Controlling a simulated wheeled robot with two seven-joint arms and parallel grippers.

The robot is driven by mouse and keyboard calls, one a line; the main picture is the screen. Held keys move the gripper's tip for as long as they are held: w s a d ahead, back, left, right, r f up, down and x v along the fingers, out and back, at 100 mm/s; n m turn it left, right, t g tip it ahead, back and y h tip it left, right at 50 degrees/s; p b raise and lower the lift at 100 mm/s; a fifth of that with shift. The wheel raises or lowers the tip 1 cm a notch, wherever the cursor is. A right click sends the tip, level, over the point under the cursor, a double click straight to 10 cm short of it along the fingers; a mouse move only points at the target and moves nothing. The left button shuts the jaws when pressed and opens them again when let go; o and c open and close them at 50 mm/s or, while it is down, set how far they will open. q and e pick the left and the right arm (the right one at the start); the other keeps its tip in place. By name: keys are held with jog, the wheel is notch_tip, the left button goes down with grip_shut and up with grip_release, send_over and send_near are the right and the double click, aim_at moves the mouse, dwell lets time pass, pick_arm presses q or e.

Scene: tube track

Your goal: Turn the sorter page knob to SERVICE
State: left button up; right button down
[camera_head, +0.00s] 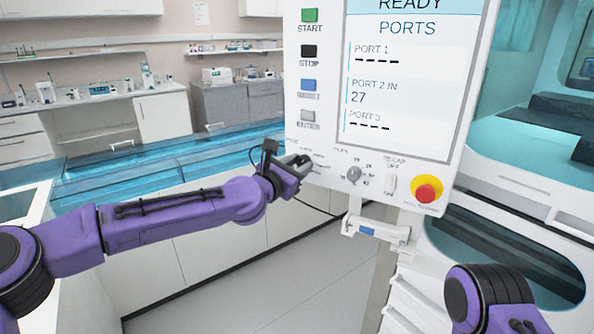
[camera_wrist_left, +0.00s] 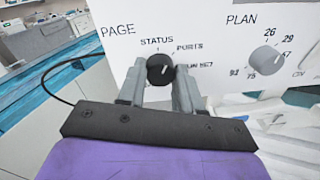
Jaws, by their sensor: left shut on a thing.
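The dark round PAGE knob (camera_wrist_left: 160,69) is on the white sorter panel (camera_wrist_left: 205,40) in the left wrist view, with STATUS above it, PORTS to its upper right and a partly covered label at its right. Its pale pointer mark leans up and right, towards PORTS. My left gripper (camera_wrist_left: 160,80) is shut on the knob, one grey finger on each side. In the head view my left gripper (camera_head: 298,163) is at the panel's lower left and hides the knob. The SERVICE label cannot be read. The screen (camera_head: 405,80) reads READY and PORTS.
A PLAN knob (camera_head: 354,175) sits right of my left gripper, with a RECAP switch (camera_head: 389,186) and a red stop button (camera_head: 426,190) further right. START (camera_head: 309,15) and other buttons are above. My right arm shows at the lower right; its gripper is out of view.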

pick_arm(q)
jog(key=m+b, duration=0.1)
jog(key=m, duration=0.3)
jog(key=shift+s+d+m, duration=0.1)
jog(key=shift+d+m, duration=0.05)
jog(key=shift+m, duration=0.15)
jog(key=m, duration=0.4)
jog(key=shift+y, duration=0.4)
jog(key=shift+f+m+t+y+b, duration=0.2)
jog(key=shift+m+b, duration=0.6)
jog(key=shift+m, duration=3.35)
jog(key=shift+f+m+t+b, duration=0.2)
jog(key=shift+m+b, duration=0.6)
jog(key=shift+m, duration=3.3)
jog(key=shift+m+t+y+b, duration=0.1)
jog(key=shift+m+t+b, duration=0.45)
jog(key=shift+m, duration=3.6)
jog(key=shift+g, duration=0.25)
jog(key=o, duration=1)
jog(key=shift+r, duration=0.1)
